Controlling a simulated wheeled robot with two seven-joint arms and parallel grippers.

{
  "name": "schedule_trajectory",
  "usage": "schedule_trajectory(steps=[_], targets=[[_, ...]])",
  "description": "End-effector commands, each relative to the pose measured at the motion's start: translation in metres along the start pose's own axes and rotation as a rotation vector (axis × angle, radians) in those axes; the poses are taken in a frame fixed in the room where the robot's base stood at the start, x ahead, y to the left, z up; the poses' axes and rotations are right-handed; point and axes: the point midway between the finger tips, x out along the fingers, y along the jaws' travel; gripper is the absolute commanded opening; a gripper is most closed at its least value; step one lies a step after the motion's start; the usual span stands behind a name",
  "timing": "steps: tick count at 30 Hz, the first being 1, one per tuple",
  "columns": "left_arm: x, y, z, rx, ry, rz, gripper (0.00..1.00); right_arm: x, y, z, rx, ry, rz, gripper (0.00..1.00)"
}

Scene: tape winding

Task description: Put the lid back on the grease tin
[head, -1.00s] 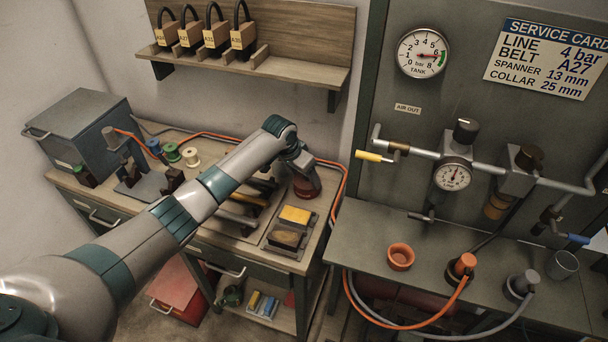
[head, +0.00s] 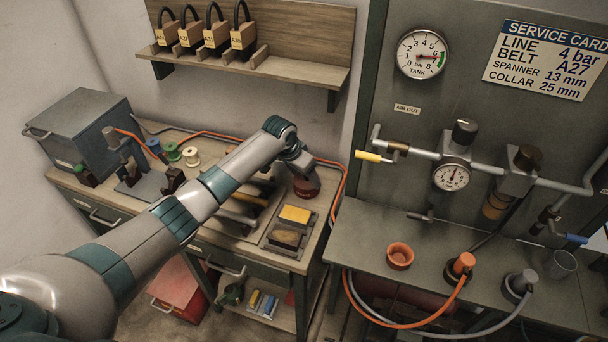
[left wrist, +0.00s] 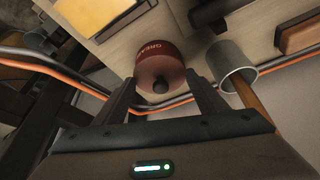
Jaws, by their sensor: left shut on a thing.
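The dark red grease tin (head: 306,188) stands at the right back of the wooden bench, partly hidden by my left arm. In the left wrist view the tin (left wrist: 152,50) shows its lettered side. Its round dark red lid (left wrist: 150,75), with a dark knob, faces the camera between my fingers. My left gripper (left wrist: 161,82) is shut on the lid, at the mouth of the tin; I cannot tell whether any gap is left between them. In the head view the left gripper (head: 303,168) is over the tin. My right gripper is not in view.
A tray with a yellow sponge (head: 295,214) and a brown block (head: 286,237) lies in front of the tin. An orange hose (head: 344,180) runs behind it. In the wrist view a grey cup (left wrist: 233,65) stands close beside the tin. A shelf (head: 250,60) with padlocks hangs above.

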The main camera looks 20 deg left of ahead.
Motion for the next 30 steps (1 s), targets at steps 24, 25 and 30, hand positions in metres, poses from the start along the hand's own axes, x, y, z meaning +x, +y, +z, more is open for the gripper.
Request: schedule_trajectory(steps=[24, 25, 30], targets=[[0.0003, 0.0000, 0.0003, 0.000, 0.000, 0.000, 0.44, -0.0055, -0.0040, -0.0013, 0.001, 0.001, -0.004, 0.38], [0.0002, 0.0000, 0.0003, 0.000, 0.000, 0.000, 0.70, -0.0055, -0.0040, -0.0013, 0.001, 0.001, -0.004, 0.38], [0.0002, -0.0001, 0.0003, 0.000, 0.000, 0.000, 0.87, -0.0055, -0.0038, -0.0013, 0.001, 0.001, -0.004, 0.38]])
